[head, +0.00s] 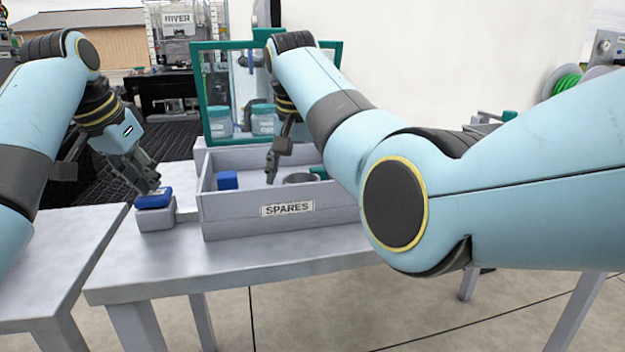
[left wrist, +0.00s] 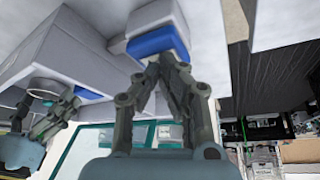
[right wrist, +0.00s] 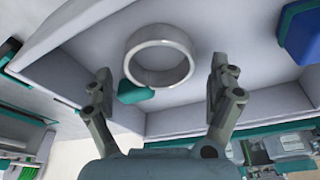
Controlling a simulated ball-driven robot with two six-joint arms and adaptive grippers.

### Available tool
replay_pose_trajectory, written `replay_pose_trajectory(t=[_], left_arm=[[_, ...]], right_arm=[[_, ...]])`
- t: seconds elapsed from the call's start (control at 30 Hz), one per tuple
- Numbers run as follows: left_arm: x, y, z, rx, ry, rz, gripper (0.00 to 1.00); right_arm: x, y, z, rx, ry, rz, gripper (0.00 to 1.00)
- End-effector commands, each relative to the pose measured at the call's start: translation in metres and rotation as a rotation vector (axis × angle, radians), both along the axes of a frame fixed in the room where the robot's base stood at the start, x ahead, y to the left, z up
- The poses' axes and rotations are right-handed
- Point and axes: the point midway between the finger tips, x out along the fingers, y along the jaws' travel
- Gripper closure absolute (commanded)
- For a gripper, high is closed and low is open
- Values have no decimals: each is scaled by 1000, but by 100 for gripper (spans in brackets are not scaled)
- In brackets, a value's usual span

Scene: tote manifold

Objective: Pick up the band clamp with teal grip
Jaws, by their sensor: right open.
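The band clamp (head: 300,178) is a pale metal ring with a teal grip, lying in the grey bin marked SPARES (head: 235,222). In the right wrist view the clamp's ring (right wrist: 160,55) is seen whole, with its teal grip (right wrist: 135,93) at the lower left of it. My right gripper (head: 273,170) reaches into the bin to the left of the clamp in the head view. In the right wrist view its open fingers (right wrist: 160,82) stand on either side below the ring, empty. My left gripper (head: 150,185) is outside the bin, its fingers (left wrist: 165,65) together.
A blue block (head: 228,180) lies in the bin's left part. A blue piece (head: 154,198) sits on a grey block (head: 155,217) left of the bin, close under my left gripper. A teal-framed panel with jars (head: 262,120) stands behind the bin.

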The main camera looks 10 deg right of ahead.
Motion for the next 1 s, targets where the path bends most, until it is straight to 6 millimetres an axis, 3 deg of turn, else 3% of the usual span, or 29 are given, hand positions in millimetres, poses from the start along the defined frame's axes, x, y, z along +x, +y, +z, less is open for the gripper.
replay_pose_trajectory(t=[0.27,0.73,1.0], left_arm=[[0,0,-1,0,1,0,100],[0,0,-1,0,1,0,100],[0,0,-1,0,1,0,100]], right_arm=[[1,-1,-4,0,0,-1,10],[1,0,-3,0,0,-1,71],[1,0,1,0,-2,-1,71]])
